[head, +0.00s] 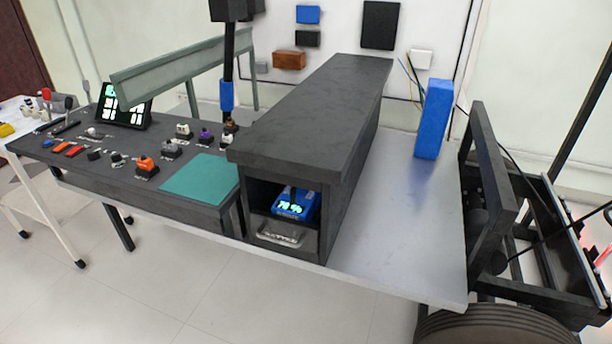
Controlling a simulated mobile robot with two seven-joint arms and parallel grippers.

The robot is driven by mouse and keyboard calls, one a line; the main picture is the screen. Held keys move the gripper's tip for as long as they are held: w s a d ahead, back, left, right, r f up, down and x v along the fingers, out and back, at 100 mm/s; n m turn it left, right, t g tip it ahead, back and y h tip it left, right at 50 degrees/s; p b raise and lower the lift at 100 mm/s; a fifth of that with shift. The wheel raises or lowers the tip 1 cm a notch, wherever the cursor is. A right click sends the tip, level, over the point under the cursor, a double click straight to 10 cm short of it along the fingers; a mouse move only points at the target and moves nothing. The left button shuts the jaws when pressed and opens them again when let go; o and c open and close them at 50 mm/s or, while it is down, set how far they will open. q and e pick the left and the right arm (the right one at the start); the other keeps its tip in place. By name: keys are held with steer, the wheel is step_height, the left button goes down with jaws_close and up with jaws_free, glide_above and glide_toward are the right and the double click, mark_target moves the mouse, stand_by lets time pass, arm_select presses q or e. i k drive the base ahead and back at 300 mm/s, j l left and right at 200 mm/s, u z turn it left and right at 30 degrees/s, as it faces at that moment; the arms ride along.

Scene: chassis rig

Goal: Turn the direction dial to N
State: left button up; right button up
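A dark control panel (70,170) at the left carries several small controls. Neither of my grippers is in view.
A lit display (125,105) stands at the panel's back. A teal mat (200,178) lies right of the knobs. A raised dark shelf box (310,115) holds a blue meter (295,204). A blue block (433,118) stands on the clear grey tabletop (385,225).

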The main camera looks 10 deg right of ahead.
mark_target(94, 154)
steer(key=k+l, duration=0.2)
steer(key=l, duration=0.2)
steer(key=k+l, duration=0.25)
steer(key=l, duration=0.2)
steer(key=i+j, duration=0.15)
steer(key=j, duration=0.25)
steer(key=i+j, duration=0.2)
steer(key=j, duration=0.15)
steer(key=i+j+z, duration=0.1)
steer(key=j, duration=0.3)
steer(key=i+j, duration=0.2)
steer(key=j, duration=0.2)
steer(key=i+j, duration=0.2)
steer(key=j, duration=0.2)
steer(key=i+j+z, duration=0.1)
steer(key=j, duration=0.3)
steer(key=i+j, duration=0.2)
steer(key=j, duration=0.2)
steer(key=i+j, duration=0.1)
steer(key=j, duration=0.3)
